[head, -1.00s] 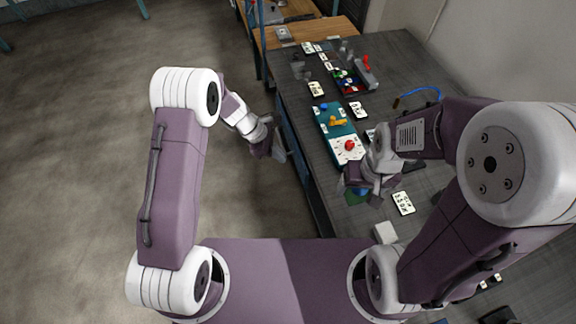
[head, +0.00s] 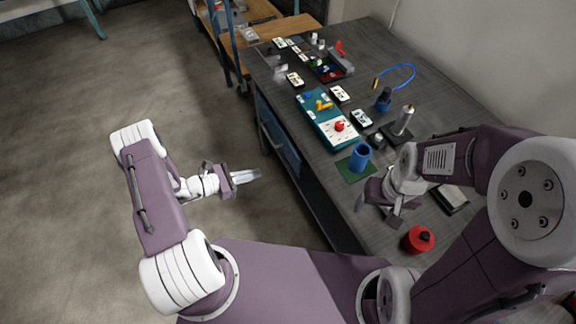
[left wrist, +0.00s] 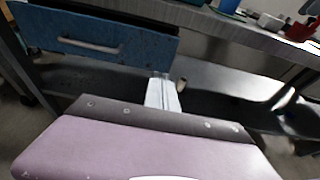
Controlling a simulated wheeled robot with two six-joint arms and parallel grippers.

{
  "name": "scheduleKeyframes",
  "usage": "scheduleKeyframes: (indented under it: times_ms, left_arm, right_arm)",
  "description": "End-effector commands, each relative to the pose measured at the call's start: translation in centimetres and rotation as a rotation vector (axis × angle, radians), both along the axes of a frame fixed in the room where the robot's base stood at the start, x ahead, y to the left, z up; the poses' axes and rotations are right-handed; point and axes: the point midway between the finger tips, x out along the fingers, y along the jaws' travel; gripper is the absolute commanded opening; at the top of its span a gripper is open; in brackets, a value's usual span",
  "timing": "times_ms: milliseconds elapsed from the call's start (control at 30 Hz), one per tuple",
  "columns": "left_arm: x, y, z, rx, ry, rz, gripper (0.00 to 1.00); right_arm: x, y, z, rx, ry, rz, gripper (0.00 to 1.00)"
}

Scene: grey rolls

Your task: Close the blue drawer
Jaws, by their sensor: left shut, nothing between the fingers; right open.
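The blue drawer (head: 280,140) is under the left side of the dark table in the head view, with a light bar handle on its front. In the left wrist view its scuffed blue front (left wrist: 125,40) fills the upper left, with the handle (left wrist: 90,46) across it. How far it stands out is hard to tell. My left gripper (head: 258,173) is shut and empty, left of the table and apart from the drawer. In the wrist view its fingers (left wrist: 162,82) lie below and right of the drawer front. My right gripper (head: 376,210) is open over the table's near part.
The table top (head: 325,175) carries a teal box (head: 318,108), a blue cup (head: 360,157), a red round item (head: 420,239) and several small cards and tools. A wooden bench (head: 285,27) stands behind. The floor (head: 80,130) at left is clear.

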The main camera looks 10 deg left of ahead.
Motion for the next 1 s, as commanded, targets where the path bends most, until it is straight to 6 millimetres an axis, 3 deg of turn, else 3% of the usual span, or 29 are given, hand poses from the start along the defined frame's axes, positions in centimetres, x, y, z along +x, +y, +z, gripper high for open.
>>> scheduleKeyframes:
  times_ms: [467,600,1000]
  left_arm:
    - [5.1,-7.9,-3.0,0.000,-0.001,-0.008,0.00]
    - [6.3,-9.7,-2.8,0.002,-0.001,-0.007,0.00]
    - [7.3,-10.8,-2.8,0.001,0.000,-0.002,0.00]
  right_arm:
    - [0.0,0.0,0.0,0.000,0.000,0.000,0.73]
    - [0.0,0.0,0.3,0.000,0.000,0.000,0.73]
    - [0.0,0.0,0.3,0.000,0.000,0.000,0.73]
